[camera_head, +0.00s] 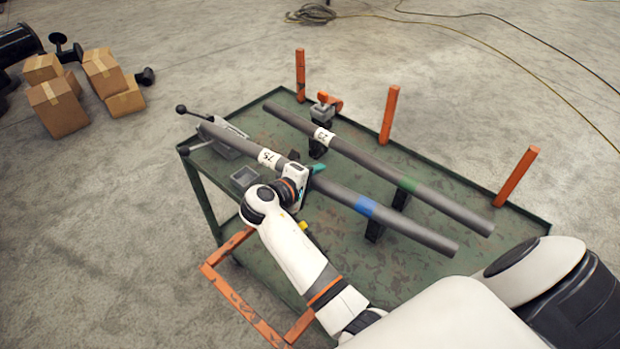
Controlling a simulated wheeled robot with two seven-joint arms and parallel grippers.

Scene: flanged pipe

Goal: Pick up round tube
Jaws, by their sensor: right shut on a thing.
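Two grey round tubes lie roughly parallel over a green cart (330,238). The nearer tube (335,190) has a white label and a blue band. The farther tube (375,162) has a white label and a green band. My right gripper (309,178) is shut on the nearer tube, between its label and blue band. My gripper hides part of that tube, and I cannot tell whether the tube touches its supports. The farther tube rests on black supports (401,198). My left gripper is not in view.
Orange posts (389,115) stand along the cart's far edge. A grey vise (228,140) is near the nearer tube's left end, and a clamp with an orange part (325,107) is behind. Cardboard boxes (58,107) and cables (440,25) lie on the floor.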

